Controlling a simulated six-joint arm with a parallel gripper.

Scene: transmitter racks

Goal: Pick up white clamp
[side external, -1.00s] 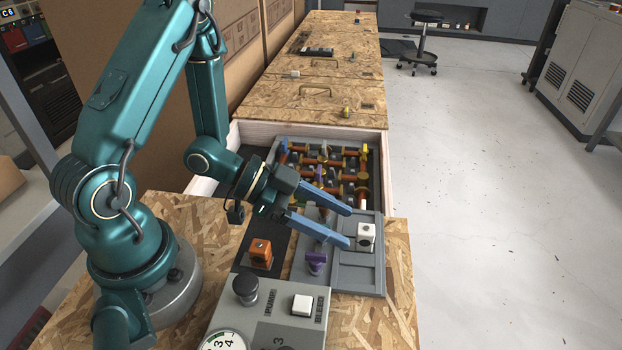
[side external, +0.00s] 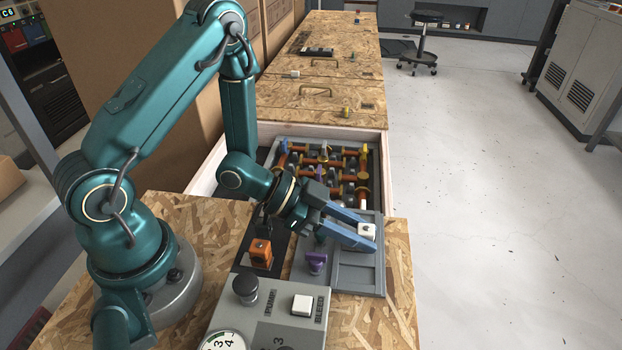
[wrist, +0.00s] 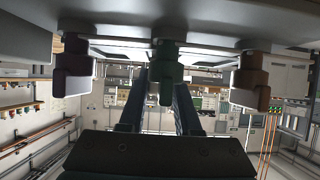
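The white clamp (side external: 367,230) is a small white block at the right side of the grey tray (side external: 357,278). In the side view my gripper (side external: 371,236) has its two long blue fingers spread, with the fingertips on either side of the white clamp. Whether they touch it I cannot tell. In the wrist view the blue fingers (wrist: 164,100) show apart behind a green clamp (wrist: 166,75), and I cannot make out the white clamp.
Behind lies a recessed panel of orange pipes and valves (side external: 322,160) in a pale wooden frame. A grey control box (side external: 270,315) sits in front.

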